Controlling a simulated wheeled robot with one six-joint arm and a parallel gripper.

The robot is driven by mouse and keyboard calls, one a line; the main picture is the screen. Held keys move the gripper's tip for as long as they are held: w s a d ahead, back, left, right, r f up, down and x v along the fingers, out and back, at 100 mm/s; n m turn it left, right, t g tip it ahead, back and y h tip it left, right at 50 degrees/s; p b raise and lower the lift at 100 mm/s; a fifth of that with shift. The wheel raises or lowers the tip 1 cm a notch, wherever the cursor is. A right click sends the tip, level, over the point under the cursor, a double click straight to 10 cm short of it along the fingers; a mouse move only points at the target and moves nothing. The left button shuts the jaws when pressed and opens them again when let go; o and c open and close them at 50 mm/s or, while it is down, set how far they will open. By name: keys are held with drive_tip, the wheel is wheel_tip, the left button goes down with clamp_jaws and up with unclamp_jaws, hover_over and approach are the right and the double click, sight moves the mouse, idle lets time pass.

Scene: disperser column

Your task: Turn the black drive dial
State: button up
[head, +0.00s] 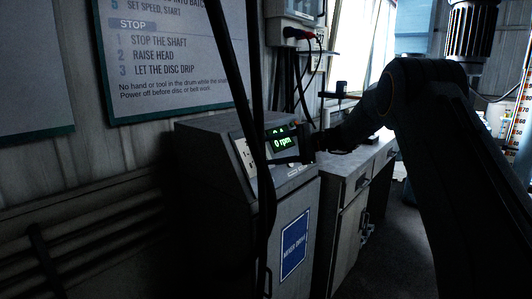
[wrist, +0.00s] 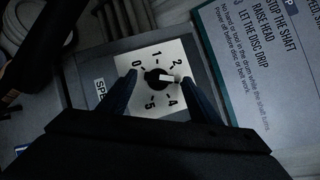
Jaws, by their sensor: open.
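The black drive dial (wrist: 154,77) shows in the wrist view, on a white square scale plate (wrist: 147,50) with numbers around it. Its white pointer (wrist: 170,78) points right, between 2 and 4. The 3 cannot be made out. My gripper (wrist: 160,76) is open, with one dark blue finger on each side of the dial; whether they touch it I cannot tell. In the head view my gripper (head: 284,153) is at the top of the grey drive cabinet (head: 205,150). The dial itself cannot be made out there. The green display (head: 282,143) reads 0 rpm.
A wall board with stop steps (head: 175,50) hangs behind the cabinet; it also shows in the wrist view (wrist: 265,70). A workbench (head: 358,180) stands to the right of the cabinet. Dark poles or cables (head: 258,110) cross in front. Dark floor lies at the lower right.

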drive_tip(key=w+b+v, duration=0.1)
drive_tip(key=v, duration=0.5)
drive_tip(key=shift+s, duration=0.5)
drive_tip(key=shift+d, duration=0.1)
